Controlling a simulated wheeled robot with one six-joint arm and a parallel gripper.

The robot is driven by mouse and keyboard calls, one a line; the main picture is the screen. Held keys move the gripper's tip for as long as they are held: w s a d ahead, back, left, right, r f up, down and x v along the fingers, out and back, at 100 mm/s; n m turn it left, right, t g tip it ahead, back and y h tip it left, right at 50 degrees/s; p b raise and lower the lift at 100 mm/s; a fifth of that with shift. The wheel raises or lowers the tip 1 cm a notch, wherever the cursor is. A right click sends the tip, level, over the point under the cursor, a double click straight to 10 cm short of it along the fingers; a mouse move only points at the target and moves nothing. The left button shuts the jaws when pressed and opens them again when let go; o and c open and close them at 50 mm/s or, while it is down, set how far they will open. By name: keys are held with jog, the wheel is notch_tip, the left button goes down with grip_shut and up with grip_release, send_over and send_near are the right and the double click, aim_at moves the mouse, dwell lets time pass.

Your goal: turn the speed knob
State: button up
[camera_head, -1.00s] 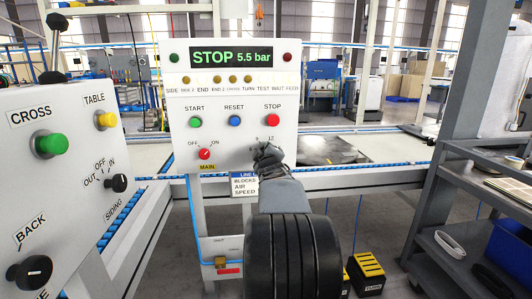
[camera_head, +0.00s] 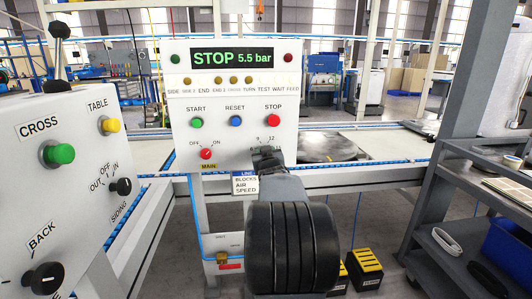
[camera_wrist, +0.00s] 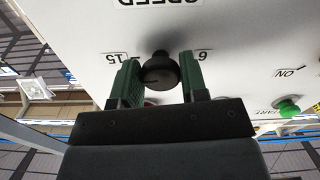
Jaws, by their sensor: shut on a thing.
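The speed knob (camera_wrist: 160,70) is a round black knob on the white control panel (camera_head: 180,90). In the wrist view it sits between the two green fingers of my gripper (camera_wrist: 158,76), which is shut on it. The marks 15 and 6 show on either side, and part of the word SPEED shows beyond it, upside down. In the head view my gripper (camera_head: 267,156) is at the panel's lower right and hides the knob; the marks 9 and 12 show just above.
The panel display (camera_head: 232,57) reads STOP 5.5 bar. The red STOP button (camera_head: 273,121) is above my gripper and the red MAIN switch (camera_head: 206,153) is to its left. Another control box (camera_head: 70,200) stands at the left. A grey shelf rack (camera_head: 455,215) stands at the right.

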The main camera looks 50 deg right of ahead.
jog(key=shift+m, duration=0.9)
jog(key=o, duration=0.9)
jog(key=p+v, duration=0.3)
jog(key=v, duration=1)
jog(key=shift+s+a, duration=0.25)
jog(key=shift+a, duration=0.05)
jog(key=shift+r, duration=0.1)
